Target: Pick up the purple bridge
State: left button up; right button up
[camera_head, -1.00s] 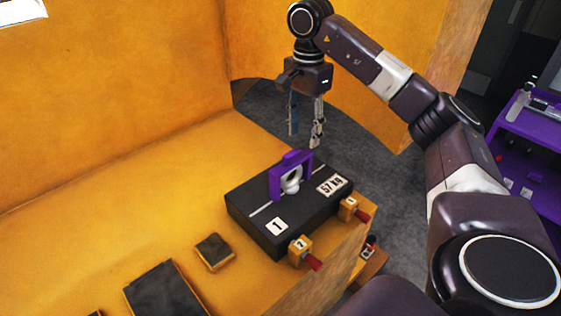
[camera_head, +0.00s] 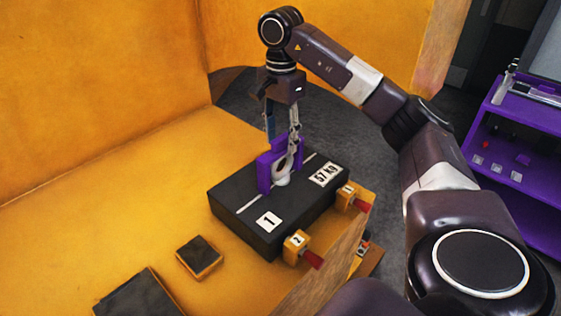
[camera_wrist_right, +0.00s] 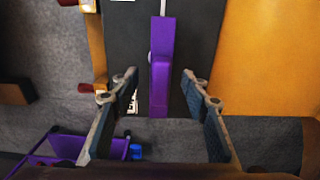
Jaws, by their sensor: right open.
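The purple bridge (camera_head: 265,174) stands upright on top of the black casting (camera_head: 233,205), over a pale round eye (camera_head: 282,179). My right gripper (camera_head: 282,143) points down at the top of the bridge, its two fingers apart. In the right wrist view the bridge (camera_wrist_right: 160,75) shows edge-on as a narrow strip between the open fingers (camera_wrist_right: 160,82), with a gap on each side. It is not gripped. One finger partly covers the bridge in the head view. My left gripper is not in view.
The casting carries labels "1" and "57 KG". Two numbered yellow blocks with red ends, one of them block 2 (camera_head: 296,243), sit at its front edge. Dark-topped pads (camera_head: 199,256) lie to the left on the yellow surface. A yellow wall (camera_head: 100,90) stands behind. A purple shelf (camera_head: 520,170) is at right.

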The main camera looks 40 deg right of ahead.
aim_at(281, 159)
notch_tip(281, 159, down, 2)
jog(key=shift+s, duration=0.1)
jog(key=shift+f, duration=0.55)
notch_tip(281, 159, down, 3)
jog(key=shift+p, duration=0.75)
jog(key=shift+d+f, duration=0.1)
jog(key=shift+f, duration=0.45)
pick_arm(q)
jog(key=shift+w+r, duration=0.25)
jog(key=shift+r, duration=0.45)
pick_arm(e)
grip_shut()
jog(key=shift+w, duration=0.2)
